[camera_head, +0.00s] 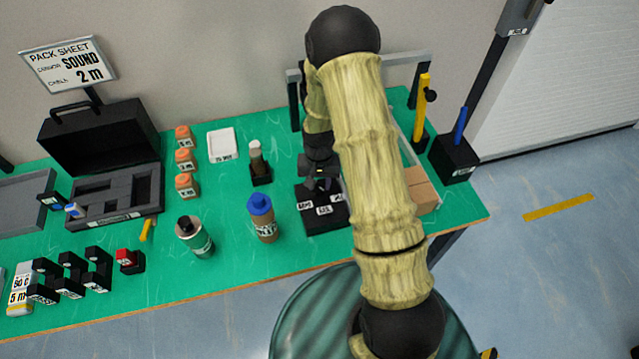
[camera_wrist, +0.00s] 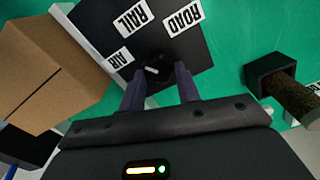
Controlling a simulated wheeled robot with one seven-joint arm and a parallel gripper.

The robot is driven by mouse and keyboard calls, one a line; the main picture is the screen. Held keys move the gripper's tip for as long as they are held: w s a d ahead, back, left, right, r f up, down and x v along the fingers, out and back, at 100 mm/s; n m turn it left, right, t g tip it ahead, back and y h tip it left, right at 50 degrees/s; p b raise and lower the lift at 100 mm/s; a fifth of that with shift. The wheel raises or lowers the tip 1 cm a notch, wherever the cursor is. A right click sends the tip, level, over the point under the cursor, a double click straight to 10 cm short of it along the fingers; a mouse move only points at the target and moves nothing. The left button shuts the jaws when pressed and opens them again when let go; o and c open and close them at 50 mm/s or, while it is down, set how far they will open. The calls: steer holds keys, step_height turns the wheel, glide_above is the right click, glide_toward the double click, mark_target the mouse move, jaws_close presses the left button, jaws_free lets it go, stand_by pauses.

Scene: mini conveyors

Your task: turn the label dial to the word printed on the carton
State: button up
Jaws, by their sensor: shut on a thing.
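The label dial is a black plate (camera_wrist: 190,55) with white labels reading RAIL, ROAD and AIR; its plate also shows in the head view (camera_head: 328,222), partly under my arm. A dark round knob (camera_wrist: 158,62) with a short white mark stands on it. The mark lies on the AIR side, but I cannot tell exactly where it points. My gripper (camera_wrist: 160,84) is shut on the knob, one finger on each side; it also shows in the head view (camera_head: 320,172). The brown carton (camera_wrist: 42,75) is beside the plate, partly behind my arm in the head view (camera_head: 423,190). No printed word on it is visible.
A brush in a black holder (camera_head: 260,172) and a blue-capped bottle (camera_head: 264,222) stand left of the dial. A black box with a blue lever (camera_head: 455,158) is at the right edge. An open black case (camera_head: 100,140) and a pack sheet sign (camera_head: 70,62) are far left.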

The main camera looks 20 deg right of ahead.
mark_target(318, 186)
steer(key=n, duration=0.4)
steer(key=shift+a+n+b, duration=0.2)
steer(key=shift+n+b, duration=0.15)
steer(key=shift+n, duration=0.05)
steer(key=shift+r, duration=0.1)
steer(key=shift+w, duration=0.1)
steer(key=o, duration=1)
steer(key=shift+c, duration=0.2)
steer(key=shift+s, duration=0.2)
steer(key=shift+w+d, duration=0.1)
steer(key=shift+w, duration=0.05)
steer(key=shift+r, duration=0.25)
step_height(318, 186, up, 17)
steer(key=b, duration=0.2)
